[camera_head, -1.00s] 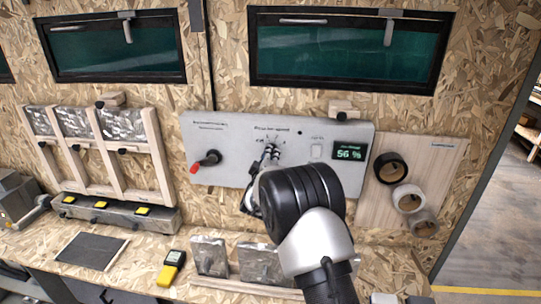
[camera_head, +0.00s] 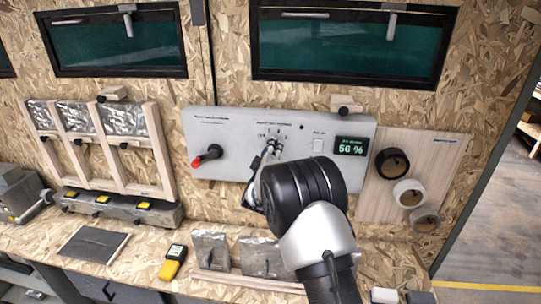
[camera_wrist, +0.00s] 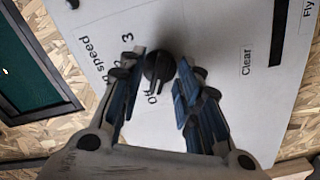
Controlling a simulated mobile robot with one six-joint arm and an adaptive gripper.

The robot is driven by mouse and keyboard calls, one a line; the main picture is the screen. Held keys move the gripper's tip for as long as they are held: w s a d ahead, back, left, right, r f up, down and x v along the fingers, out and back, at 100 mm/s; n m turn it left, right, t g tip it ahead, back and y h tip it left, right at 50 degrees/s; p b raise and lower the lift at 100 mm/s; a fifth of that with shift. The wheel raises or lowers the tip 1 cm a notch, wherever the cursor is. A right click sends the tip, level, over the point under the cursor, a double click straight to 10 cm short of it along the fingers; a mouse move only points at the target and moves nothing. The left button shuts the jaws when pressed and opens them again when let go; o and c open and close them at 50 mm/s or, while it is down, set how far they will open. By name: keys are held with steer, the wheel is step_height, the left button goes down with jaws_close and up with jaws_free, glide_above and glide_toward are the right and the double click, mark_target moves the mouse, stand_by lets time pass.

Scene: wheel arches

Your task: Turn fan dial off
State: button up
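The black fan dial (camera_wrist: 158,68) sits on the grey control panel (camera_wrist: 210,45) in the wrist view, with the label "Off" below it and a "3" to its left. Its exact pointer setting is hard to tell. My gripper (camera_wrist: 160,60) is open, with one finger on each side of the dial; I cannot tell whether either touches it. In the head view the dial (camera_head: 277,143) is partly hidden by my gripper (camera_head: 265,160), which reaches in from the lower right.
A red-tipped black lever (camera_head: 207,156) is left of the dial. A switch (camera_head: 318,145) and a display reading "56 %" (camera_head: 350,147) are to the right. Tape rolls (camera_head: 408,193) hang further right. A yellow meter (camera_head: 173,262) lies on the bench below.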

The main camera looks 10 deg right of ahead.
steer(key=v, duration=1.2)
steer(key=shift+w, duration=0.1)
steer(key=s+a+m+g+y+b, duration=0.2)
steer(key=s+m+g+y+b, duration=0.35)
steer(key=s, duration=1.15)
steer(key=s+d+f+m+g+b, duration=0.1)
steer(key=s+d+f+g+b, duration=0.1)
steer(key=s, duration=0.7)
steer(key=s+d+f+m+g+b, duration=0.1)
steer(key=s+d+f+g+b, duration=0.1)
steer(key=s, duration=0.8)
steer(key=s+d+f+m+g+b, duration=0.1)
steer(key=s+f+g+b, duration=0.2)
steer(key=s, duration=0.6)
step_height(320, 180, down, 3)
steer(key=shift+s+d+r+b, duration=0.1)
steer(key=shift+s+d+b, duration=0.1)
steer(key=shift+d+b, duration=0.4)
steer(key=shift+a, duration=0.2)
